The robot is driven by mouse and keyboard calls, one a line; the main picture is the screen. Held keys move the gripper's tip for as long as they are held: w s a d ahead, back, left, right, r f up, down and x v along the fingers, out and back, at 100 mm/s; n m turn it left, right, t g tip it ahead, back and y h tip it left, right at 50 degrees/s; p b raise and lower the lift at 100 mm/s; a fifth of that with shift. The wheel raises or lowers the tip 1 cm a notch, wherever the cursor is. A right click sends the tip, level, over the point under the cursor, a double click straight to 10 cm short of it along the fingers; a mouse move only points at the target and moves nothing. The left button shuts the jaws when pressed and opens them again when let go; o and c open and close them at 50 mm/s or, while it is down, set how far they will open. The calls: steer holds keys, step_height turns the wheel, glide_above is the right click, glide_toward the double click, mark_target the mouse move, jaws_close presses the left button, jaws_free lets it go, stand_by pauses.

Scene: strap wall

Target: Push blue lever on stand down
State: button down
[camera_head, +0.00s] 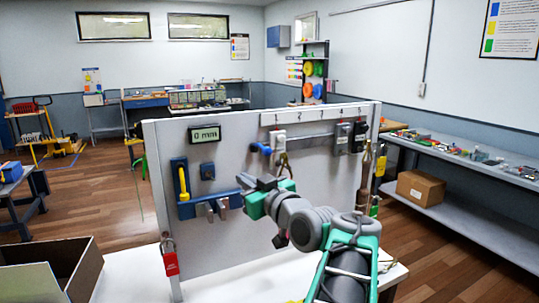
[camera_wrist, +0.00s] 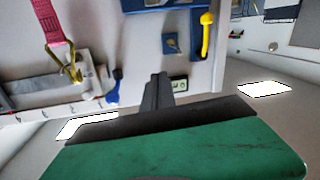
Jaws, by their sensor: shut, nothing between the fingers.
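The blue lever (camera_head: 259,148) sticks out leftward from a white mount (camera_head: 278,140) on the upright grey panel, right of the display. Its handle looks roughly level. In the wrist view, which is turned about upside down, the blue lever (camera_wrist: 114,88) shows left of my fingers. My gripper (camera_head: 246,181) is shut and empty in front of the panel, below the lever in the head view. Its closed fingers (camera_wrist: 160,82) appear apart from the lever. A separate stand for the lever is not clear in either view.
A display (camera_head: 205,134) reads 0 mm. A brass hook (camera_wrist: 74,72) on a pink strap (camera_wrist: 54,22) hangs near the lever. A red padlock (camera_head: 170,260) is at the panel's left edge.

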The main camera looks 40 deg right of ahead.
steer(key=s+d+r+t+h, duration=0.2)
steer(key=s+d+r+t, duration=0.1)
steer(key=s+d+r, duration=0.3)
steer(key=shift+s+d+r+m, duration=0.3)
steer(key=shift+s+d+r, duration=0.1)
steer(key=shift+s+r, duration=0.25)
steer(key=shift+w+r, duration=0.1)
steer(key=shift+w, duration=0.1)
steer(key=r+p+x, duration=0.1)
steer(key=p+x, duration=0.4)
steer(key=x, duration=0.4)
steer(key=f, duration=0.3)
steer(key=d+f, duration=0.1)
steer(key=shift+w+f+p, duration=0.15)
steer(key=shift+f+p, duration=0.15)
steer(key=shift+f, duration=0.1)
